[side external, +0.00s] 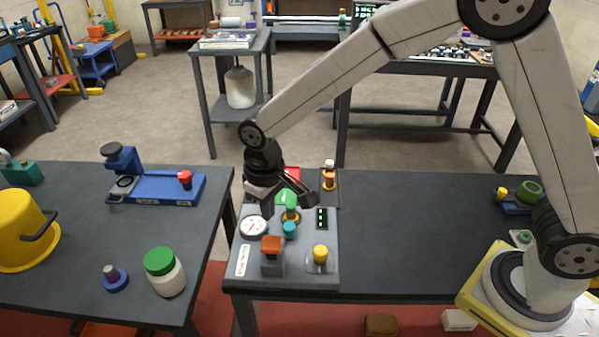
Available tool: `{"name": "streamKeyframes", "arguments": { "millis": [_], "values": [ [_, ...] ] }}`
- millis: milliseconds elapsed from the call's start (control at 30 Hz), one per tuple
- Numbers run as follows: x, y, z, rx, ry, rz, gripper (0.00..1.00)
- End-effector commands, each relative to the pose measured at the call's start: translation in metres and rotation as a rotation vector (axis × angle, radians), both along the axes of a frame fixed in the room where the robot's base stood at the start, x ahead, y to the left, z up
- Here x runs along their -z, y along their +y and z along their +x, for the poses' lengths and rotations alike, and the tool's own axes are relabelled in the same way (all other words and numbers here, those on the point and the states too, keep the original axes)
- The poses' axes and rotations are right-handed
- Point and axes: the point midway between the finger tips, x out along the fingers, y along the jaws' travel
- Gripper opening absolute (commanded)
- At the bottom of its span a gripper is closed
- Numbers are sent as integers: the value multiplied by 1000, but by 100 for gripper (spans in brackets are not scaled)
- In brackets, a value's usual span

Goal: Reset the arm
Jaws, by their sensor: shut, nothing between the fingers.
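My gripper (287,194) hangs at the end of my arm over the back part of a grey control panel (312,274). Its dark fingers are shut and hold nothing. The panel bears a round white gauge (253,227), an orange-topped block (271,246), a yellow knob (320,253), a teal knob (289,229), a green knob (290,208) and a small dark display (322,218). The gripper partly hides the back of the panel and the red and green parts there. I cannot tell whether it touches any of them.
The left table (60,294) holds a yellow pot (25,230), a green-lidded jar (165,272) and a blue fixture (160,187). The dark table (410,235) right of the panel is mostly clear.

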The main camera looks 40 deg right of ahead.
Motion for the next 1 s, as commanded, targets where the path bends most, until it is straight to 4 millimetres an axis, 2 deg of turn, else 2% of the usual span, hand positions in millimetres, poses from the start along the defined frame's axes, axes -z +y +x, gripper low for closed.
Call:
{"name": "streamKeyframes", "arguments": {
  "millis": [433,567,767,1000],
  "values": [
    [-5,0,0,1,0,0,0],
    [-6,-6,-2,8,-5,2,0],
    [-10,-35,-11,42,-31,12,0],
    [-14,-93,-40,116,-92,28,0]
  ]
}}
